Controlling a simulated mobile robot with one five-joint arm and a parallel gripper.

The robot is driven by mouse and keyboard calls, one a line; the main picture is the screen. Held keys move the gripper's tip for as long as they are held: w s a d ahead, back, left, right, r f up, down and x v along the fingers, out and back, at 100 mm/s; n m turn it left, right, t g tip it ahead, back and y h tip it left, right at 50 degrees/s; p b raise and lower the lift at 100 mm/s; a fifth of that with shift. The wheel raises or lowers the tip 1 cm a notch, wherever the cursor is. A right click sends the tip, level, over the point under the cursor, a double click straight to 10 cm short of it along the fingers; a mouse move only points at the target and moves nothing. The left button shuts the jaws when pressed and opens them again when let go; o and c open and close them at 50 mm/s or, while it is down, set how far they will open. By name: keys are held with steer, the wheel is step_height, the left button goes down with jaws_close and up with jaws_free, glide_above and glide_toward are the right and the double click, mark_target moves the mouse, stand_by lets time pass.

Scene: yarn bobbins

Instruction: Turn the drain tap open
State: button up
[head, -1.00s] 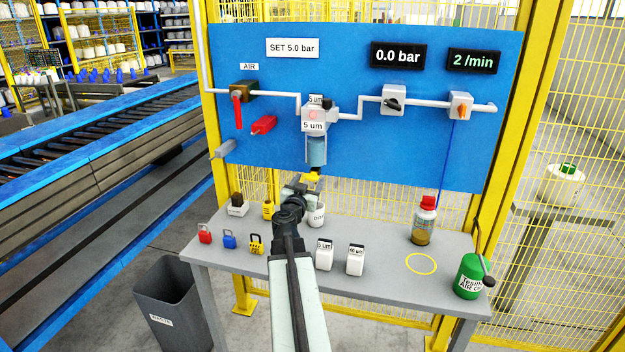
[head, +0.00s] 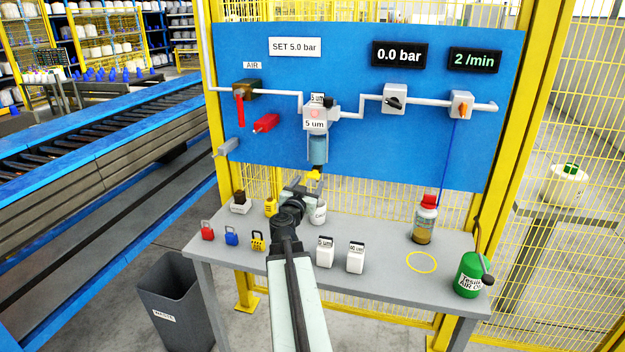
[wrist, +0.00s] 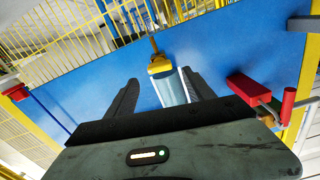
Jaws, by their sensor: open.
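The filter unit (head: 315,118) hangs on the blue panel with a clear bluish bowl (head: 317,149) below it. A small yellow drain tap (head: 314,175) sits at the bowl's lower end. In the wrist view the yellow tap (wrist: 160,66) and the bowl (wrist: 172,88) appear between my two fingers, with a brownish tip above the yellow part. My gripper (head: 300,188) is open and empty, just below and left of the tap in the head view. Its dark fingers (wrist: 160,88) show apart in the wrist view; I cannot tell whether either touches anything.
The AIR valve (head: 241,95) has its red handle pointing down, and another red handle (head: 266,123) sticks out nearby. The display (head: 399,54) reads 0.0 bar. The grey table (head: 385,285) below holds padlocks, white filter boxes, a bottle (head: 425,222) and a green can (head: 470,274).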

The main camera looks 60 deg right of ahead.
mark_target(313, 177)
steer(key=x, duration=0.5)
steer(key=shift+a, duration=0.1)
jaws_close()
